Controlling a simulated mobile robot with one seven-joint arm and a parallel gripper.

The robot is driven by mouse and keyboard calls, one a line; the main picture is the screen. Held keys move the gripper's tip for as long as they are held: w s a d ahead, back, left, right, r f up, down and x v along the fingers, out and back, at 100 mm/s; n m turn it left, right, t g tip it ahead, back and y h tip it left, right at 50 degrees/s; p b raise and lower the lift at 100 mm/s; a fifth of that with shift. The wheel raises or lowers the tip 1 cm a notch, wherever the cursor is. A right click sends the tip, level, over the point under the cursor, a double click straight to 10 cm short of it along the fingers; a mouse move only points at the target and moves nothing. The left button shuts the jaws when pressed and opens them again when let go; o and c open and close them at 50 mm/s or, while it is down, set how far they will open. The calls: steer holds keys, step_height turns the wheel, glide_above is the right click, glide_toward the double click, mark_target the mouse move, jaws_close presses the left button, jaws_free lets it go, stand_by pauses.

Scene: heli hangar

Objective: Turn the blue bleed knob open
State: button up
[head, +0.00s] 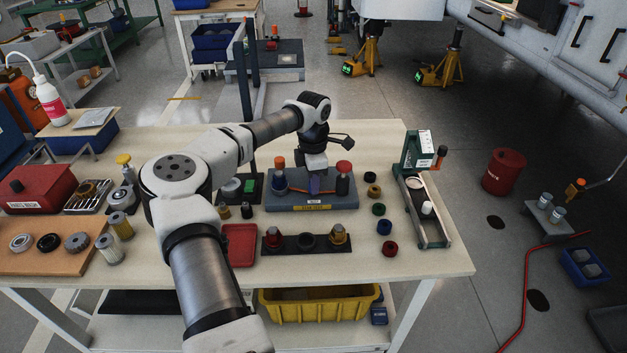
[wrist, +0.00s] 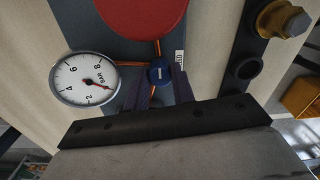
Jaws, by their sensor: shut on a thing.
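The blue bleed knob (wrist: 160,72) shows in the wrist view with a short white mark on its face. My gripper (wrist: 160,88) is shut on it, one dark finger on each side. In the head view my gripper (head: 314,190) points down over the grey-blue block (head: 286,205) with the yellow label, and the knob is mostly hidden by the fingers. A round pressure gauge (wrist: 85,78) marked in bar sits beside the knob, its needle's red end pointing lower right. Copper-coloured pipes run to the knob.
A black fitting holder (head: 290,245) lies in front. Several coloured rings and a green stand (head: 418,150) are to the right. The bench's front right corner is clear.

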stand_by(0.3)
steer(key=o, duration=1)
steer(key=shift+r, duration=0.15)
step_height(320, 180, up, 14)
steer(key=b, duration=0.2)
steer(key=shift+w+f, duration=0.15)
steer(key=shift+f, duration=0.05)
